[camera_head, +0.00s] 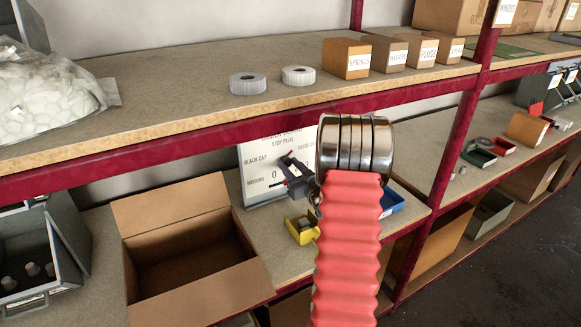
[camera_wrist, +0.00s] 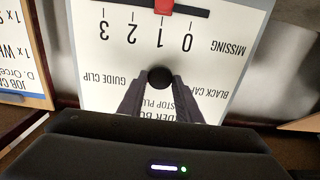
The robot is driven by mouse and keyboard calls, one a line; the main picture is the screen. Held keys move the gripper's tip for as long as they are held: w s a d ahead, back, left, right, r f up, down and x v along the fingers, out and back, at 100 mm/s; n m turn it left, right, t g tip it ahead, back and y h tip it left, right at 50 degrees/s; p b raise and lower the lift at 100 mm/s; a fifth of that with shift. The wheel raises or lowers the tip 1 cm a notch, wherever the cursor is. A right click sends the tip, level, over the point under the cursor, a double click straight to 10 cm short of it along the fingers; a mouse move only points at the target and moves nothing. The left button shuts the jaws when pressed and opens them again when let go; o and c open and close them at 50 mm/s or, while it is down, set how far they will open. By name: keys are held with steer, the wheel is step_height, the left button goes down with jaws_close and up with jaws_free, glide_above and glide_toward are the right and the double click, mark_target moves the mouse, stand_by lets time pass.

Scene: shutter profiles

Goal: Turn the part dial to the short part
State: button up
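A white count board (camera_head: 262,165) stands upright on the lower shelf. In the wrist view the board (camera_wrist: 240,60) appears upside down, with the words MISSING, BLACK CAP, STOP PLUG and GUIDE CLIP around a round black dial (camera_wrist: 160,77). No pointer mark is visible on the dial. A red slider (camera_wrist: 164,6) sits on a dark bar near the number 1. My gripper (camera_wrist: 160,82) faces the board with its two dark fingers apart, one on each side of the dial. I cannot tell whether they touch it. In the head view my gripper (camera_head: 290,168) is in front of the board.
An open cardboard box (camera_head: 190,250) stands left of the board. A yellow bin (camera_head: 301,230) and a blue bin (camera_head: 391,202) sit nearby on the shelf. A job card (camera_wrist: 22,55) is beside the board.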

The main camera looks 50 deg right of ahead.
steer(key=c, duration=0.5)
steer(key=shift+m, duration=0.4)
steer(key=o, duration=1)
steer(key=shift+s, duration=0.15)
steer(key=v, duration=1.3)
steer(key=shift+s, duration=0.25)
steer(key=shift+a, duration=0.1)
